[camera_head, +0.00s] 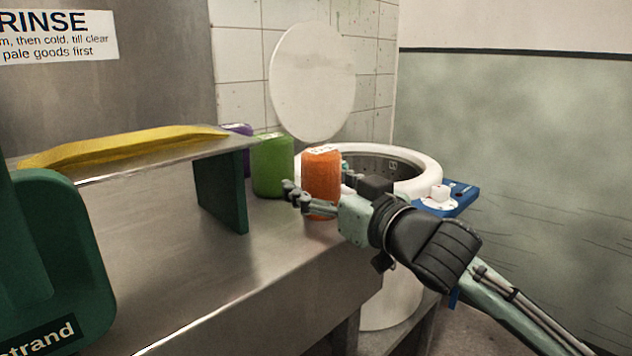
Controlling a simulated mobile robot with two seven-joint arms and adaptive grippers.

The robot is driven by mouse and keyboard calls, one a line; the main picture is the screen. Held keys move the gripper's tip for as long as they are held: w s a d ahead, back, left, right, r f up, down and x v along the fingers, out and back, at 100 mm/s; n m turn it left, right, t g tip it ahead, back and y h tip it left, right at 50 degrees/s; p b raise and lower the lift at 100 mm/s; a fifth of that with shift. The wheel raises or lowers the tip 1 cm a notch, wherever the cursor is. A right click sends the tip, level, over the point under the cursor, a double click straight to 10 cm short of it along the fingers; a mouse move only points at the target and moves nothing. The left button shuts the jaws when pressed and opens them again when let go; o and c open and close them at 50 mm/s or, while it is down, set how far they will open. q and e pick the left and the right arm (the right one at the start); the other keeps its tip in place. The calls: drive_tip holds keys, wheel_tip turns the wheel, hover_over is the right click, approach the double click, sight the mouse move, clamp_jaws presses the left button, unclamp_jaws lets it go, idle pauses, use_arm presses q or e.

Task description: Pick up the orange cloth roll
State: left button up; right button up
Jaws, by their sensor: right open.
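The orange cloth roll (321,172) stands upright near the right end of the steel counter (250,262). My right gripper (318,190) is open and reaches in from the right. One finger shows in front of the roll's lower part, and a bit of the other shows at the roll's right edge, so the jaws appear to be around it. I cannot tell whether the fingers touch it. The roll's lower front is partly hidden by the finger. My left gripper is not in view.
A green roll (272,167) stands just left of the orange one, with a purple roll (238,129) behind. A raised shelf (140,157) with a yellow cloth (120,148) is at left. A white round tub (428,160) with a raised lid (312,82) stands behind right.

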drive_tip(key=shift+s, duration=0.15)
drive_tip(key=shift+c, duration=0.9)
drive_tip(key=c, duration=1.2)
drive_tip(key=shift+r, duration=0.15)
